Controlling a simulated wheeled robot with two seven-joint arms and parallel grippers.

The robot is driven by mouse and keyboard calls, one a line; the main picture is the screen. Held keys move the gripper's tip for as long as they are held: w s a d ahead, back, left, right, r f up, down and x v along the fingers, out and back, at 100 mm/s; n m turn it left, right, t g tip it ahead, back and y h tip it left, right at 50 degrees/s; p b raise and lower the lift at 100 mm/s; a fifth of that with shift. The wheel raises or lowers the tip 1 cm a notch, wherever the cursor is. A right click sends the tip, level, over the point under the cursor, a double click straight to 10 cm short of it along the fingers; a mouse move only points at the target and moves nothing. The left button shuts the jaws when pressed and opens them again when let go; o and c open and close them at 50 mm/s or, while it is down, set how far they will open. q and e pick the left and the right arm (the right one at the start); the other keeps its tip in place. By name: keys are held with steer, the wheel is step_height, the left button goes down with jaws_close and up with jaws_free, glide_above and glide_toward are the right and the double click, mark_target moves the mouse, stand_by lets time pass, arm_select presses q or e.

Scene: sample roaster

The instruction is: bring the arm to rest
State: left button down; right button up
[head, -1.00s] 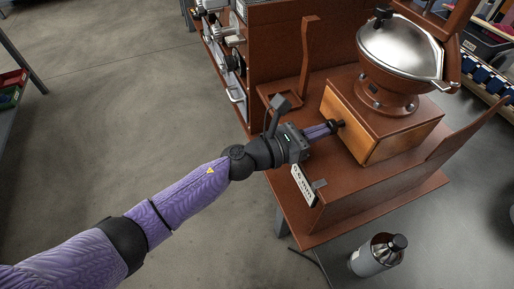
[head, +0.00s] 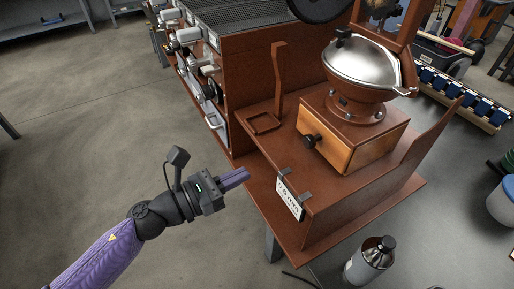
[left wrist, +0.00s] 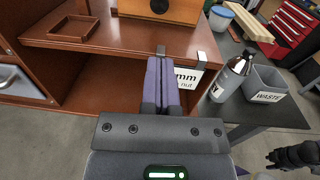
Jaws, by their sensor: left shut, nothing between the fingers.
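My left gripper (head: 236,179) is shut and empty. In the head view it hangs over the floor, just left of the brown table's front edge and apart from the wooden drawer. In the left wrist view its closed purple fingers (left wrist: 162,82) point toward the brown shelf, in front of the white label plate (left wrist: 187,78). The wooden drawer (head: 352,147) with its dark knob (head: 310,141) sits shut under the silver-lidded grinder (head: 362,62). A dark gripper-like part at the lower right of the left wrist view (left wrist: 294,158) is probably my right gripper; its jaws are unclear.
The label plate (head: 289,199) hangs at the brown stand's edge. A metal bottle (head: 369,262) stands on the grey table to the right; the left wrist view shows it beside a grey waste bin (left wrist: 268,84). Roaster fittings (head: 205,65) stick out at the back. Floor at left is clear.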

arm_select(q)
steer(key=w+a+f+n+t+y, duration=0.25)
steer(key=a+f+n+y, duration=0.2)
steer(key=f+n, duration=0.45)
steer(key=s+a+f+n+g+y, duration=0.1)
steer(key=s+a+f+n+y, duration=0.4)
steer(key=f+n, duration=0.5)
steer(key=s+a+f+n+g+y, duration=0.2)
steer(key=s+a+f+n+y, duration=0.25)
steer(key=s+f+n, duration=0.4)
steer(key=s+a+f+n+g, duration=0.1)
steer(key=s+f+n+g, duration=0.2)
steer(key=s, duration=0.7)
steer(key=s+a+f+n+g+y, duration=0.1)
steer(key=s+f+n+g, duration=0.2)
steer(key=s+f+n, duration=0.2)
steer(key=s+f+n+g, duration=0.4)
steer(key=s+n, duration=0.5)
steer(key=s, duration=0.6)
steer(key=shift+a+f+y, duration=0.15)
steer(key=shift+a+y, duration=0.25)
steer(key=shift+s, duration=0.1)
